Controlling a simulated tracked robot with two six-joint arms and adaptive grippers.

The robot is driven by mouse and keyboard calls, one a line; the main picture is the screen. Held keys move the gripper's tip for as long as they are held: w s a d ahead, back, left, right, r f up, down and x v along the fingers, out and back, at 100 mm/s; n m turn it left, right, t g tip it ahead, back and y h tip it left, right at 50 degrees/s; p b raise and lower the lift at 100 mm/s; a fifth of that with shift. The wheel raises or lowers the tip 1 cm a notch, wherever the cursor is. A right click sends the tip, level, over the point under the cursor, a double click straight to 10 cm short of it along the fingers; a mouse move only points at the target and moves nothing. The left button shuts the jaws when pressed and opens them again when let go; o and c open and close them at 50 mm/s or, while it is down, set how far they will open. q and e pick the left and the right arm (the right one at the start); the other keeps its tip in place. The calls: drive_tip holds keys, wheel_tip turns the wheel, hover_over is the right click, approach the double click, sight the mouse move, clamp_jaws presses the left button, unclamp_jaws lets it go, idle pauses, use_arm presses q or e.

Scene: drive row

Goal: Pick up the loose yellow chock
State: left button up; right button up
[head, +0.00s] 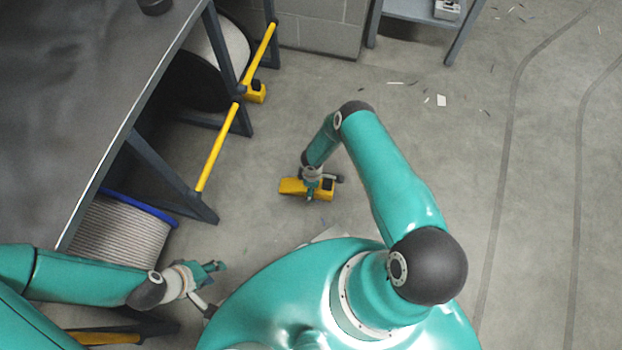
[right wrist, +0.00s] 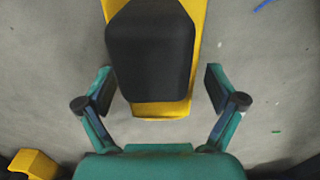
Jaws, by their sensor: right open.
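The loose yellow chock (head: 291,187) lies on the grey floor near the middle of the head view. It has a black top pad. My right gripper (head: 313,190) is right over it and partly covers it in the head view. In the right wrist view the chock (right wrist: 160,109) lies between the spread fingers of the right gripper (right wrist: 158,78), with a gap visible on each side. Its far end is cut off by the picture edge. My left gripper (head: 213,288) is at lower left, empty, its fingers apart, away from the chock.
A dark bench (head: 90,100) with cable reels beneath is on the left. A yellow bar (head: 216,150) runs along its legs, with another yellow chock (head: 255,94) by it. A second bench (head: 415,10) stands at the back. The floor on the right is clear apart from scraps.

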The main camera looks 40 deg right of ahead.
drive_tip(key=c, duration=1.6)
drive_tip(key=shift+r, duration=0.1)
